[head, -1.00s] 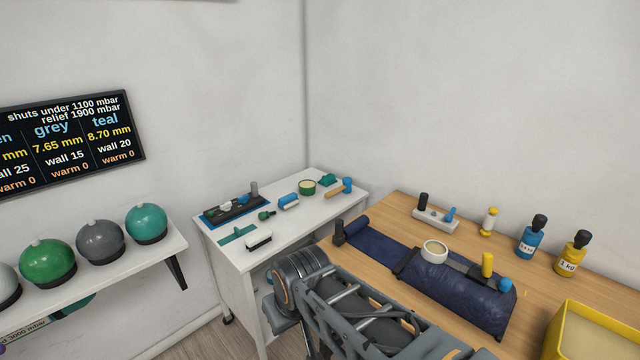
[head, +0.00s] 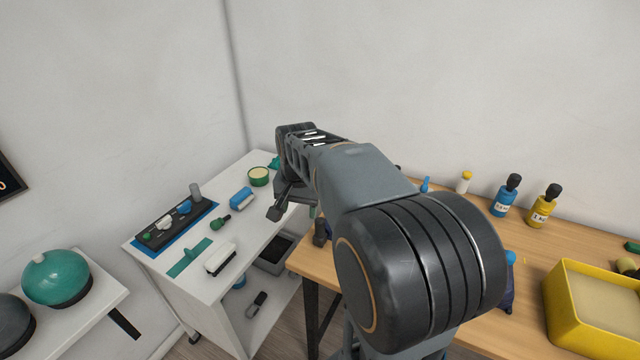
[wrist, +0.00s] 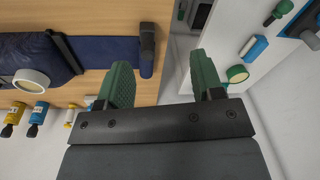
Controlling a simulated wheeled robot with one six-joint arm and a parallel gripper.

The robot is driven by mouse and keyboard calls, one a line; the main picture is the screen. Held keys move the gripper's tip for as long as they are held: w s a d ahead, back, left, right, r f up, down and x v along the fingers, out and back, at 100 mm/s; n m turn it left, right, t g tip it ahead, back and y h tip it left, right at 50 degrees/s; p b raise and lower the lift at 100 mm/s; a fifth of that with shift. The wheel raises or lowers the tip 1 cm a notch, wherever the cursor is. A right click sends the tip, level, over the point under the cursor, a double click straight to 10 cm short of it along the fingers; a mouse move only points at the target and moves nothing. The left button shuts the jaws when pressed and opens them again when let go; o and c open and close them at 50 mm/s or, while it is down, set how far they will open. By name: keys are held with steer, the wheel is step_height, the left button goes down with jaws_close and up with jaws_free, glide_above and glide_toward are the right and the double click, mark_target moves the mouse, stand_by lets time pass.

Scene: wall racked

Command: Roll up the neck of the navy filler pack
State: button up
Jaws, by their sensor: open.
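The navy filler pack (wrist: 22,55) lies on the wooden table at the left of the wrist view. A black bar (wrist: 65,50) crosses it, and its flat neck (wrist: 105,52) runs right to a thicker, roll-like end (wrist: 147,64) near the table edge. A dark block (wrist: 148,38) stands at that end. My gripper (wrist: 160,62) is open and empty; its left green finger appears beside the neck's end, its right finger past the table edge. I cannot tell its height. In the head view my arm hides most of the pack; a navy bit (head: 507,291) shows.
A white cart (head: 165,285) with a blue mat, brush and small tools stands left of the table (head: 540,258), across a narrow gap. A yellow tray (head: 598,320) and blue (head: 504,199) and yellow (head: 541,210) bottles stand right.

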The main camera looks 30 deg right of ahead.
mark_target(320, 219)
steer(key=w+d+f+m+g, duration=0.15)
steer(key=w+d+m, duration=0.3)
steer(key=d, duration=0.45)
steer(key=shift+m, duration=0.45)
step_height(320, 219, down, 13)
steer(key=shift+s+a+f+p, duration=0.15)
steer(key=shift+p, duration=0.2)
jaws_close()
steer(key=shift+s+d, duration=0.95)
steer(key=shift+s, duration=0.85)
steer(key=shift+s+d, duration=0.95)
steer(key=shift+s, duration=0.8)
steer(key=shift+s+d, duration=0.95)
steer(key=shift+s, duration=0.85)
